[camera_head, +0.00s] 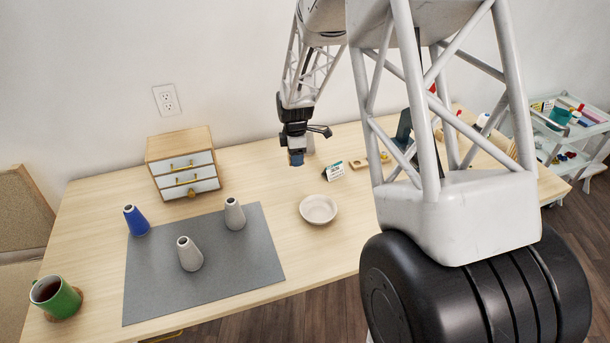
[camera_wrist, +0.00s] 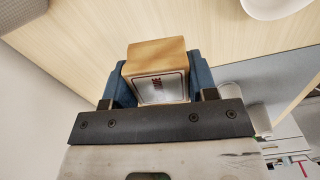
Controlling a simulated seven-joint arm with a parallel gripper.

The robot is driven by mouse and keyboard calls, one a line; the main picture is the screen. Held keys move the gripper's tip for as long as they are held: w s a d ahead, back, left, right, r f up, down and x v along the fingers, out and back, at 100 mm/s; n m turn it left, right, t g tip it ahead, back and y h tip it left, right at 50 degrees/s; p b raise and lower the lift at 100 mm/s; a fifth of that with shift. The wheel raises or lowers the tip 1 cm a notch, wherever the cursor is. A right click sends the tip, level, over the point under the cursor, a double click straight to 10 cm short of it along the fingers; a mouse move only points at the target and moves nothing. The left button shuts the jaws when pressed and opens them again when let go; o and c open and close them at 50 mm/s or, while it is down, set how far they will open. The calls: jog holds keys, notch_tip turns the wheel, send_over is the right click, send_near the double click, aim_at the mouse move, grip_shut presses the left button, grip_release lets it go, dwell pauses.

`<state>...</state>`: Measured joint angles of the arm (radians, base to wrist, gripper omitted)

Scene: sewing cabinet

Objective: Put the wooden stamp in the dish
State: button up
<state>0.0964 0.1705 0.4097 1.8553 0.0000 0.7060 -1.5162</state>
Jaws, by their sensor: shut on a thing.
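My gripper (camera_head: 296,158) hangs above the table, behind and a little left of the dish in the head view. In the wrist view my blue fingers (camera_wrist: 158,80) are shut on the wooden stamp (camera_wrist: 156,53), a light wood block with a white, dark-bordered label. In the head view the fingers largely hide the stamp. The dish (camera_head: 318,209) is a small, round, pale bowl on the table, right of the grey mat, and looks empty. A pale rounded edge at the top right of the wrist view (camera_wrist: 272,6) appears to be the dish. The stamp is apart from it.
The grey mat (camera_head: 160,278) bears two grey cones (camera_head: 189,254) and a blue cone (camera_head: 136,220). A drawer box (camera_head: 183,160) stands at the back left, a green mug (camera_head: 56,297) at the front left.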

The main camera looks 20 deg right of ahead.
jog(key=s+f+n, duration=0.1)
jog(key=s+n, duration=0.1)
jog(key=s, duration=0.8)
jog(key=s+f+n, duration=0.1)
jog(key=s+n, duration=0.1)
jog(key=s, duration=0.9)
jog(key=s+f+n, duration=0.2)
jog(key=s, duration=0.8)
jog(key=shift+s+a, duration=0.25)
jog(key=shift+s, duration=0.05)
send_over(318, 214)
jog(key=shift+f, duration=0.75)
jog(key=shift+f, duration=1.75)
jog(key=shift+f, duration=0.1)
jog(key=o, duration=0.6)
